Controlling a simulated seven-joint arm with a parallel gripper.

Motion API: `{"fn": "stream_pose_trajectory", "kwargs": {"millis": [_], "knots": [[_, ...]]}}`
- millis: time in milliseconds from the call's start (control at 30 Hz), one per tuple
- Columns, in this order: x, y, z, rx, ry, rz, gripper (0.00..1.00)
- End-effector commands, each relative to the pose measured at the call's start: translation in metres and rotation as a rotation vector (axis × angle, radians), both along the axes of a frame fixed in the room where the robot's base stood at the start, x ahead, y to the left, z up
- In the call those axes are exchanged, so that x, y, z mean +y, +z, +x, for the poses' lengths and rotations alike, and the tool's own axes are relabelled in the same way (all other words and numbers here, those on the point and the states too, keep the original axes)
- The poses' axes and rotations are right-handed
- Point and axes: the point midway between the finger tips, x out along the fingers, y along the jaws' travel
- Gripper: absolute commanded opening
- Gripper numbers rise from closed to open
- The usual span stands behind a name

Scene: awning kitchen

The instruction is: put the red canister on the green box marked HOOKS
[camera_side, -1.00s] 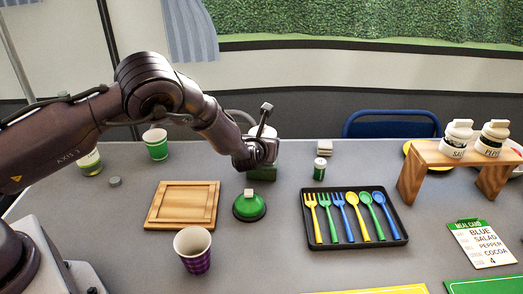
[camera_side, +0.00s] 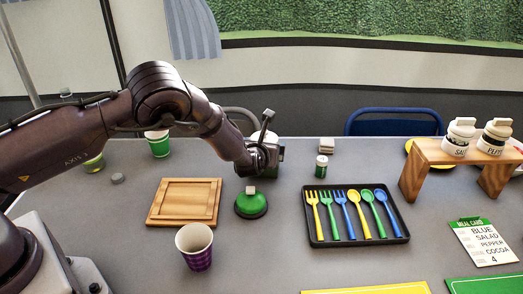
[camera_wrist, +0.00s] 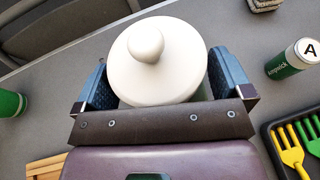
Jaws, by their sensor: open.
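I see no red canister and no green box marked HOOKS in either view. My gripper (camera_side: 268,156) is over the back middle of the table, behind the green dome. In the wrist view a white round lid with a knob (camera_wrist: 160,75) is between my open jaws, one finger on each side. In the side view my wrist hides most of this spot.
A green dome (camera_side: 251,206) stands just in front of my gripper. A wooden board (camera_side: 185,203), purple cup (camera_side: 195,248), green cup (camera_side: 158,147), small green jar (camera_side: 321,168), cutlery tray (camera_side: 355,236) and wooden stand with white jars (camera_side: 412,178) surround it.

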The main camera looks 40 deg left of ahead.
Motion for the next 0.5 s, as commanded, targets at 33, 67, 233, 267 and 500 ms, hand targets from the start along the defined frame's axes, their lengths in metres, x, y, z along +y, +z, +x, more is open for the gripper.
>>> {"fn": "stream_pose_trajectory", "kwargs": {"millis": [33, 67, 233, 267, 500], "knots": [[-0.001, 0.002, -0.001, 0.000, -0.001, 0.000, 0.97], [-0.003, 0.003, -0.004, 0.000, -0.001, 0.000, 0.97], [-0.017, 0.014, -0.025, 0.000, -0.002, 0.000, 0.97], [-0.021, 0.017, -0.030, -0.001, -0.003, -0.001, 0.97], [-0.046, 0.036, -0.070, 0.000, -0.002, -0.002, 0.97]]}}
